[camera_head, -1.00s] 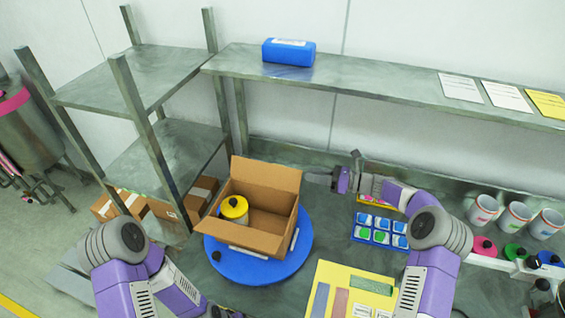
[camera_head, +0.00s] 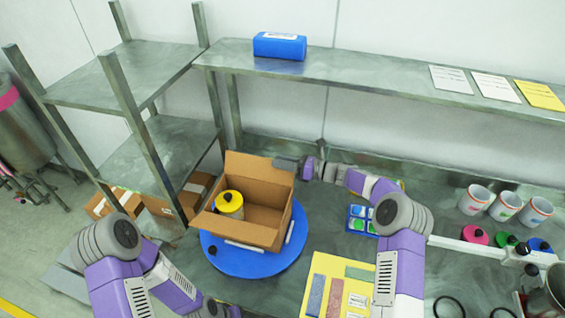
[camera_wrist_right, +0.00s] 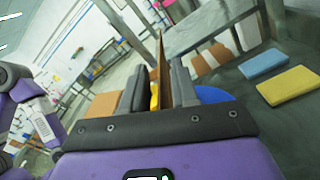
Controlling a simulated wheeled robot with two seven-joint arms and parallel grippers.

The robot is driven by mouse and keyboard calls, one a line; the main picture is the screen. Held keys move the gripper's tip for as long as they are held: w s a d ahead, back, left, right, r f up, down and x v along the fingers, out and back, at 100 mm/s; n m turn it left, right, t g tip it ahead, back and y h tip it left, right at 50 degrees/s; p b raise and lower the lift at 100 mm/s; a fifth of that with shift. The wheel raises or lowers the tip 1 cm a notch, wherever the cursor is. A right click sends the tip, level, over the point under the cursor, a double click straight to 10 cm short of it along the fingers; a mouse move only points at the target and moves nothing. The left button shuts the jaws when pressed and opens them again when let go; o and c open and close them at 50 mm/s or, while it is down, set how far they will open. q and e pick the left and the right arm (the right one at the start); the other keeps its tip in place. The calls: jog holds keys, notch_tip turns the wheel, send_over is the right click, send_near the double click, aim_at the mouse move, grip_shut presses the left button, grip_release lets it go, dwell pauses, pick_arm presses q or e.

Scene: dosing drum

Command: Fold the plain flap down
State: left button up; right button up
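An open cardboard box (camera_head: 258,233) stands on a blue round turntable (camera_head: 225,263). A yellow drum with a black knob (camera_head: 229,205) is inside it. The box's back flap (camera_head: 250,168) stands raised and looks plain; the left flap (camera_head: 214,224) leans outward. My right gripper (camera_head: 287,163) is at the upper right corner of the back flap. In the right wrist view its fingers (camera_wrist_right: 158,90) are apart, with a brown cardboard edge (camera_wrist_right: 164,65) between them, nearer the right finger. I cannot tell whether they touch it. My left gripper (camera_head: 222,310) is low, partly cut off by the picture's edge.
A metal rack (camera_head: 150,140) with brown boxes below stands left of the turntable. A shelf (camera_head: 380,82) with a blue case (camera_head: 279,46) runs behind. A yellow board (camera_head: 325,265), a blue tray (camera_head: 357,224) and several white cups (camera_head: 506,205) are at the right.

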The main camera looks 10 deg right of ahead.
grip_shut()
dwell(1.3)
